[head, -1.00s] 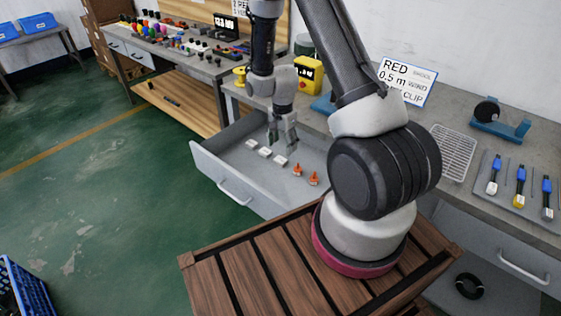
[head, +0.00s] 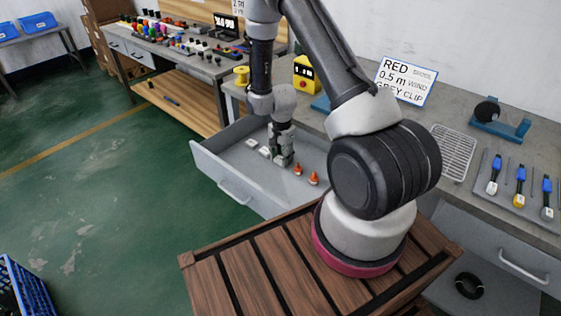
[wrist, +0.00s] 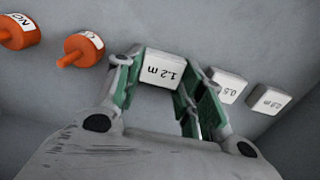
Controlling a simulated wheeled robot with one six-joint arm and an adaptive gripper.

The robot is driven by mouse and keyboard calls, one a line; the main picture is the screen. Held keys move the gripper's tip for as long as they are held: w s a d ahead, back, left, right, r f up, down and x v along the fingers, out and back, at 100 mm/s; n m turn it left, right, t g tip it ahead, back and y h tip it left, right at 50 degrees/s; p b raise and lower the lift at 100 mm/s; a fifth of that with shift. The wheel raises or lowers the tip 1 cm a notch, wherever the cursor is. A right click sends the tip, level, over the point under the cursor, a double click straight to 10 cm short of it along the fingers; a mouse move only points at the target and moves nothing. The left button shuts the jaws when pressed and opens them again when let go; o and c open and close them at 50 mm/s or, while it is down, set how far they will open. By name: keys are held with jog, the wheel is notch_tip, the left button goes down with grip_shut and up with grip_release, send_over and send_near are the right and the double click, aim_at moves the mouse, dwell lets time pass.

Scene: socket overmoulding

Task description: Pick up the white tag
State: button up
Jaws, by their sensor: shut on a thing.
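A white tag marked 1.2 m (wrist: 161,68) is between the fingertips of my gripper (wrist: 164,78) in the wrist view. The gripper's green-lined fingers are shut on its two sides. In the head view my gripper (head: 280,160) is down in the open drawer and hides this tag. I cannot tell whether the tag still touches the drawer floor. Two other white tags, one marked 0.5 (wrist: 228,86) and one with small hard-to-read print (wrist: 269,99), lie to its right in the wrist view.
Two orange pieces, one nearer (wrist: 82,48) and one farther (wrist: 20,29), stand to the left in the wrist view. The grey drawer (head: 233,189) has raised walls around my gripper. A workbench (head: 455,120) with a red-wire sign (head: 407,81) stands behind.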

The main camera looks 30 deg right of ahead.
aim_at(278, 158)
notch_tip(278, 158, up, 10)
dwell(0.7)
dwell(0.5)
jog(key=w+a+r+n, duration=0.6)
jog(key=w+r+n, duration=0.15)
jog(key=n, duration=0.45)
jog(key=w+d+r+m, duration=0.6)
jog(key=w+r, duration=0.2)
jog(key=w, duration=0.1)
jog(key=w+d+r+m, duration=0.6)
jog(key=w+r, duration=0.1)
jog(key=w, duration=0.3)
notch_tip(278, 158, down, 9)
